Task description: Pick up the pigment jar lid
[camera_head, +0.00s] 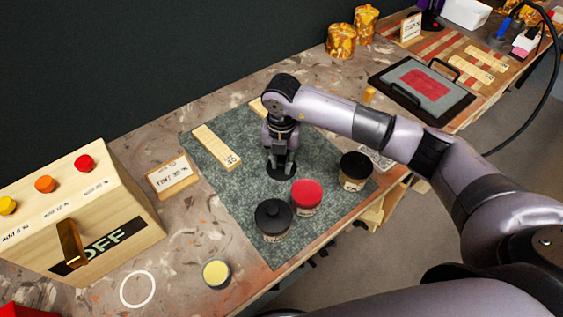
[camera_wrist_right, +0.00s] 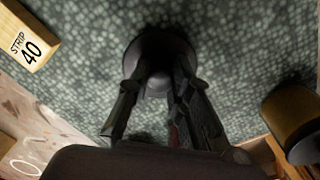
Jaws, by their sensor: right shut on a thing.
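The dark round lid (camera_head: 281,174) lies on or just above the grey-green mat (camera_head: 235,185); I cannot tell which. In the wrist view the lid (camera_wrist_right: 150,45) is a dark disc with a raised knob in its middle. My right gripper (camera_head: 282,158) points down over it, shut on the knob, with one finger on each side; the fingertips also show in the wrist view (camera_wrist_right: 159,82). A red-topped jar (camera_head: 306,193), a black-lidded jar (camera_head: 272,216) and another black-topped jar (camera_head: 355,169) stand near the gripper. My left gripper is not in view.
A wooden box with coloured buttons (camera_head: 85,215) stands at the left. Wooden strips (camera_head: 215,146) lie on the mat, a small sign (camera_head: 172,176) beside it. A yellow-topped pot (camera_head: 216,273) sits near the front edge. A black-framed tray (camera_head: 415,93) lies at upper right.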

